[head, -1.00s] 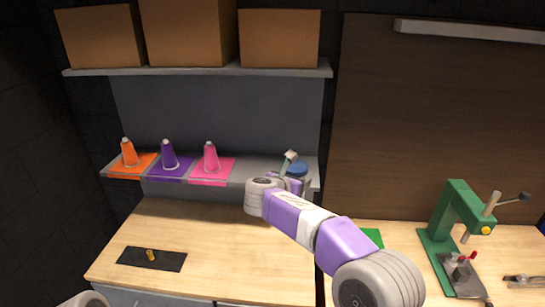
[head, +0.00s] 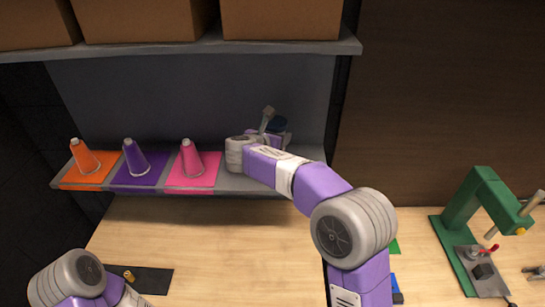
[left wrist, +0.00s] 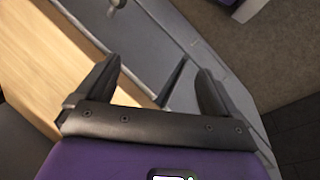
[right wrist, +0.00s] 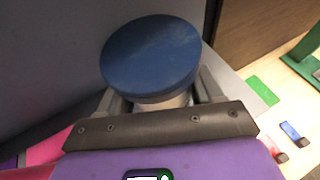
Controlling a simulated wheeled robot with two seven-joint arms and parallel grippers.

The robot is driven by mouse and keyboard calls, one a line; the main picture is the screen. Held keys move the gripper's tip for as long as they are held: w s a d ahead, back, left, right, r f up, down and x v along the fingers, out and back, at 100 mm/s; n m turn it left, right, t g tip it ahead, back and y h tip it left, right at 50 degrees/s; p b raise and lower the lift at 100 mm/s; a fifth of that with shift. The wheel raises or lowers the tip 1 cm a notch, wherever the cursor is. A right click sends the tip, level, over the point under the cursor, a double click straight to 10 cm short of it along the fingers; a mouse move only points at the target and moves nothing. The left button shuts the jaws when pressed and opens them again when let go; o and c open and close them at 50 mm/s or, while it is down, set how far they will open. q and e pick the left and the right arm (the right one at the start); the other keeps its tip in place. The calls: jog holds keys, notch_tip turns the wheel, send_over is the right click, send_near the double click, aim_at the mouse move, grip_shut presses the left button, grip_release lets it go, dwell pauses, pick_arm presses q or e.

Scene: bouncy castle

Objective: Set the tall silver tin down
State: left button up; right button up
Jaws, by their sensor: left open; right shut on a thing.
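The tall silver tin has a dark blue round lid (right wrist: 152,58), which fills the upper middle of the right wrist view, with a short strip of pale silver side below it. My right gripper (right wrist: 160,103) is shut on the tin, one finger on each side. I cannot tell whether the tin's base touches the shelf. My left gripper (left wrist: 158,88) is open and empty above the bench edge and grey drawer fronts.
A grey upper shelf (head: 180,48) with cardboard boxes hangs above. A green press (head: 475,220) stands on the bench at right. A dark mat (head: 150,281) lies at lower left.

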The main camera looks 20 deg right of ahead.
jog(key=f, duration=0.3)
jog(key=shift+s, duration=0.2)
notch_tip(320, 180, down, 5)
jog(key=shift+w+r, duration=0.1)
jog(key=shift+r, duration=0.1)
jog(key=shift+f, duration=0.25)
jog(key=o, duration=1.1)
jog(key=shift+o, duration=0.2)
jog(key=shift+r, duration=0.1)
